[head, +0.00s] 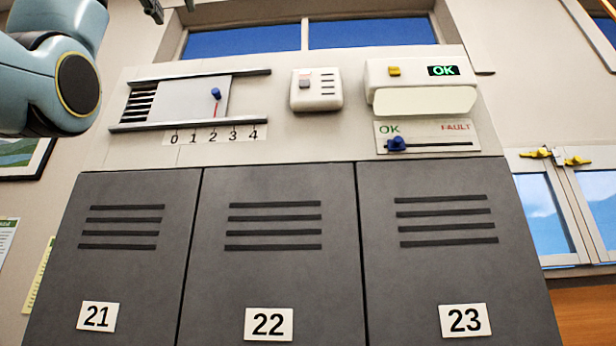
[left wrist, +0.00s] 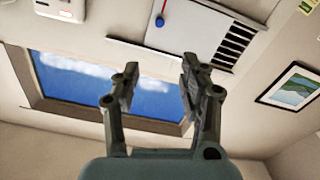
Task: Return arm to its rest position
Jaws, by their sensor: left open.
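My left arm (head: 52,75) comes in at the upper left of the head view, in front of the wall. Part of my left gripper (head: 153,9) shows at the top edge of that view, above the panel, with the rest cut off. In the left wrist view my left gripper (left wrist: 158,78) has its two fingers spread apart. Nothing is between them, and only the window and wall show behind. My right gripper is in neither view.
Grey lockers 21 (head: 122,260), 22 (head: 270,275) and 23 (head: 445,275) stand below a panel. A framed picture (left wrist: 293,87) hangs on the wall.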

